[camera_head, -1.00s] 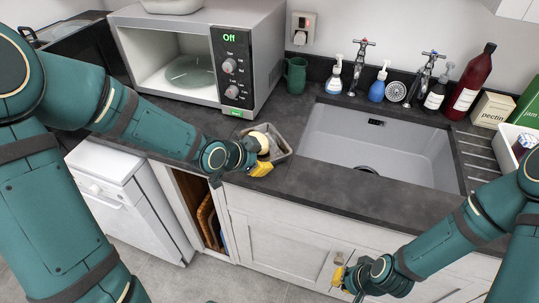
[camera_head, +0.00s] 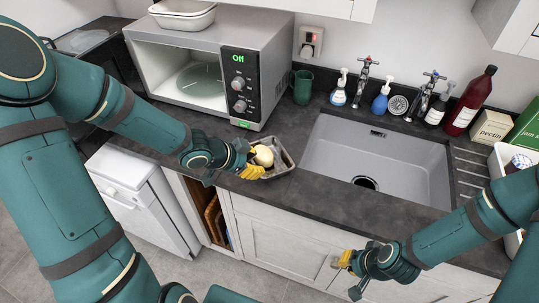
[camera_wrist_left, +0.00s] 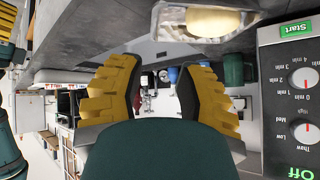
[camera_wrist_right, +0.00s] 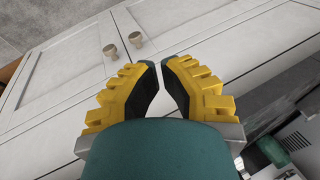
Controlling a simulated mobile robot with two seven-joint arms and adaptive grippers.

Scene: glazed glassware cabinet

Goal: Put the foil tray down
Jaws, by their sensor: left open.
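The foil tray (camera_head: 284,168) is a small grey metal dish on the dark worktop, between the microwave and the sink. A pale, rounded item (camera_head: 264,156) lies in it. In the left wrist view the tray (camera_wrist_left: 166,22) is at the top, with the item (camera_wrist_left: 213,20) inside. My left gripper (camera_head: 250,163) is open at the tray's left side; in its wrist view nothing is between the fingers (camera_wrist_left: 158,80). Contact with the tray cannot be told. My right gripper (camera_head: 340,260) is shut and empty in front of the cupboard doors, its fingertips (camera_wrist_right: 160,64) nearly together.
The microwave (camera_head: 215,70), door open, stands behind the tray. A green mug (camera_head: 302,87) stands right of it. The sink (camera_head: 380,165) is to the right, with taps and bottles behind. The worktop's front edge is close to the tray.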

